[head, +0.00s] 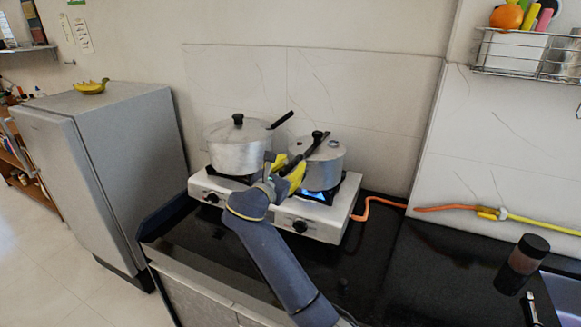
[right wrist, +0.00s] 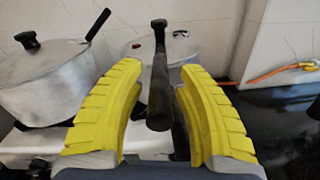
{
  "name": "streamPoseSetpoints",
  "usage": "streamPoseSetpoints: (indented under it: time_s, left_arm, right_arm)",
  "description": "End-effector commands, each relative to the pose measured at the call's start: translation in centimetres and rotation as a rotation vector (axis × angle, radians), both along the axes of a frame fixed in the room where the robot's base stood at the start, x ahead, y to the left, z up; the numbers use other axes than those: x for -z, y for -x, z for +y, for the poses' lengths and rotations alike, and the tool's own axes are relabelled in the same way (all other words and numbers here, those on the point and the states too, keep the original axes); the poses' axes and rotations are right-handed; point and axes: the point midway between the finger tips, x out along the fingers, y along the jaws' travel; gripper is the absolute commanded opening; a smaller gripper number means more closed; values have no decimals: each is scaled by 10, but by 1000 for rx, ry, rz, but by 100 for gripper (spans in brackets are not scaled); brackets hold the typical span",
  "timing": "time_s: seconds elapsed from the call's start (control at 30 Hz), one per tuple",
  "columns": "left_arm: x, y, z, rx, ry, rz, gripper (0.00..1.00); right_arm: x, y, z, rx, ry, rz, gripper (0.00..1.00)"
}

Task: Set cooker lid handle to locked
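The cooker (head: 322,174) is a silver pot on the right burner of the white stove (head: 318,224). Its lid (head: 331,151) has a black knob. The black handle (head: 306,152) slants from the lid toward the lower left. My right gripper (head: 287,167) is at the handle's near end, its yellow fingers on either side. In the right wrist view the handle (right wrist: 160,85) lies between the fingers (right wrist: 160,68), with gaps showing, so the gripper is open. The fingers and handle hide part of the cooker. Whether the lid is locked cannot be told. My left gripper is out of view.
A larger silver pot (head: 233,158) with a black knob and long handle stands close on the left burner. A blue flame (head: 322,192) burns under the cooker. An orange hose (head: 385,203) runs right. A dark jar (head: 522,264) stands on the black counter, otherwise mostly clear at right.

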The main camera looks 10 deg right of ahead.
Motion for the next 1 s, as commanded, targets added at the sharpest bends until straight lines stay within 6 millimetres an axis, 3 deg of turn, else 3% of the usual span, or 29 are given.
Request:
streamPoseSetpoints:
  time_s: [0.37, 1.0]
  left_arm:
    - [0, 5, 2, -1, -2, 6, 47]
    - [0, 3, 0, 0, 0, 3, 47]
  right_arm:
    - [-5, 0, 0, -1, -1, -2, 41]
    - [-90, 0, 0, 0, 0, -1, 41]
